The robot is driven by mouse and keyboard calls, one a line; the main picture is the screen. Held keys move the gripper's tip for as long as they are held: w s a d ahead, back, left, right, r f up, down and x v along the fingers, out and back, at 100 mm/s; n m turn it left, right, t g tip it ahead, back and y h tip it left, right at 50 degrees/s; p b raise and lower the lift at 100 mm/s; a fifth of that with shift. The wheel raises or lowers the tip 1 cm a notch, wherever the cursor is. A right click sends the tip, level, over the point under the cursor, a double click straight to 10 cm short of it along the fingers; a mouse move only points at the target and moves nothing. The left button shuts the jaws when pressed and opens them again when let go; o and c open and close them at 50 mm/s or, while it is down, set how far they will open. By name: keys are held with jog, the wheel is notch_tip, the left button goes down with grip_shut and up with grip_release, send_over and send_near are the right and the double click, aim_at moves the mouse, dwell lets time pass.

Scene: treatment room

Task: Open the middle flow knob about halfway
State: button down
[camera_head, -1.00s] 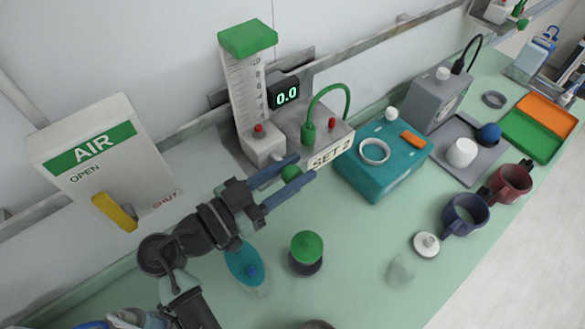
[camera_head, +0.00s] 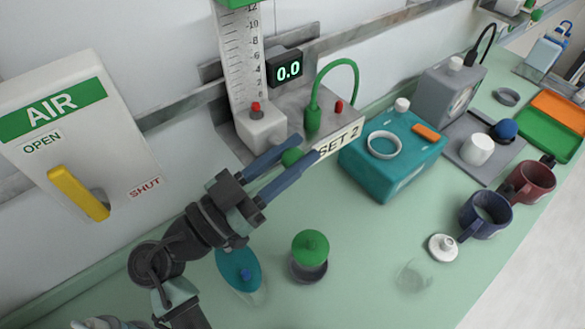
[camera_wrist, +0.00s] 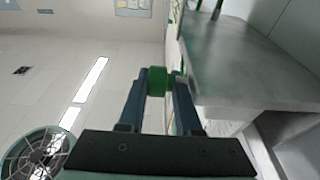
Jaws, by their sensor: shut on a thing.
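The flowmeter stands on a grey base against the wall, with a clear scaled tube (camera_head: 240,60) and a green top (camera_head: 238,3). Its display (camera_head: 288,70) reads 0.0. A green flow knob (camera_head: 291,157) sits at the front of the base, beside the "SET 2" label (camera_head: 339,142). My gripper (camera_head: 306,149) reaches it from the lower left, a finger on each side, shut on it. In the wrist view the green knob (camera_wrist: 158,82) is between the two fingertips. The fingers hide part of the knob in the head view, and no pointer or mark on it shows.
The AIR box (camera_head: 65,135) with a yellow lever (camera_head: 78,193) hangs at left. A teal box (camera_head: 392,160) stands right of the base. A green-capped jar (camera_head: 310,247) and a blue-teal dish (camera_head: 238,268) lie in front. Mugs (camera_head: 486,214) are farther right.

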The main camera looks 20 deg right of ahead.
aim_at(295, 154)
jog(key=shift+s+d+f, duration=0.15)
dwell(0.3)
jog(key=c, duration=0.7)
grip_release()
jog(key=shift+s, duration=0.1)
jog(key=shift+r, duration=0.2)
jog(key=shift+r+b, duration=0.3)
jog(key=shift+r, duration=0.05)
notch_tip(295, 154, up, 9)
jog(key=shift+r+b, duration=0.1)
jog(key=shift+b, duration=0.4)
